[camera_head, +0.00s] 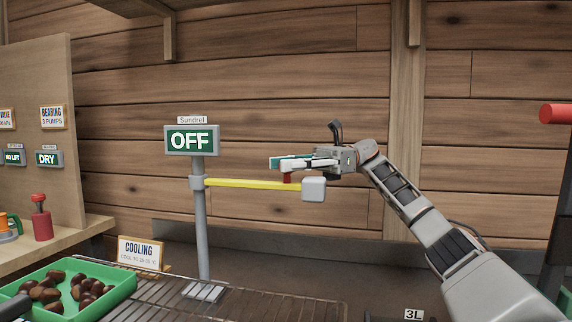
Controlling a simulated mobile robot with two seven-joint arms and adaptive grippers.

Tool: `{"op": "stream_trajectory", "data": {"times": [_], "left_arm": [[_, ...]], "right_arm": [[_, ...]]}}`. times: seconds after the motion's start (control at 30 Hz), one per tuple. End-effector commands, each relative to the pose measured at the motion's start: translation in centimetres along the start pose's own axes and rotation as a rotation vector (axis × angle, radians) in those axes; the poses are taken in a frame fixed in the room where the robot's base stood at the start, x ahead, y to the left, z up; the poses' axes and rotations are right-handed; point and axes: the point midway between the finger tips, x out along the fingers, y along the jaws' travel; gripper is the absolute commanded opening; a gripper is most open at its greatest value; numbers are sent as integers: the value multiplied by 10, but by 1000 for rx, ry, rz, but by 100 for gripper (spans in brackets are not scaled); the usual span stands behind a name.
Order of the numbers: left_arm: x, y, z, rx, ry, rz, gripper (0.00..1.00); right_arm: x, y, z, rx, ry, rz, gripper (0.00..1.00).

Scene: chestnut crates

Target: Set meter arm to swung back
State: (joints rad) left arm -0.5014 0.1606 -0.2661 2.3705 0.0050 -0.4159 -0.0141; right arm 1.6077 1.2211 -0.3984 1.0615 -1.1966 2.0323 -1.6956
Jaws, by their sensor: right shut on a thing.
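The meter arm (250,184) is a yellow bar reaching right from a grey post (202,235). A pale block (314,189) is at its right end. My right gripper (284,164) comes in from the right, above the bar's outer end. It is shut on a small red peg (288,178) that stands on the bar near the block; the fingers partly hide the peg. My left gripper is not in view.
A wire rack (240,290) lies below the arm. A green tray (118,294) of chestnuts sits at lower left, near a COOLING sign (140,252). A wooden bench and panel stand at left. A plank wall is behind.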

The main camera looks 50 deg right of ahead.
Motion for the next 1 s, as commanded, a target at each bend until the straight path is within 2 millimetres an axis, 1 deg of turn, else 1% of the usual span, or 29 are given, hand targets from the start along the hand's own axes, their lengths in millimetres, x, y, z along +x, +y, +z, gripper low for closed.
{"op": "stream_trajectory", "data": {"times": [0.23,0.27,0.3,0.33,0.63,0.73,0.87,1.0], "left_arm": [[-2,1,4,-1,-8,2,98],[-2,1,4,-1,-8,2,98],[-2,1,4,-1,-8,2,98],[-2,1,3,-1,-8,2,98],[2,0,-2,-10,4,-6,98],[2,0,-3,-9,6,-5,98],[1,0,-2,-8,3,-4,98],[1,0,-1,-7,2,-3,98]], "right_arm": [[-2,-2,0,-2,1,-12,0],[-2,-2,0,-2,1,-12,25],[-2,-2,0,-2,1,-12,36],[-2,-2,0,-2,0,-11,41],[-2,-1,1,-2,-1,-7,41],[-5,-1,1,-3,-1,-7,41],[-18,-1,2,-4,-2,-9,41],[-40,-1,2,-4,-3,-10,41]]}}
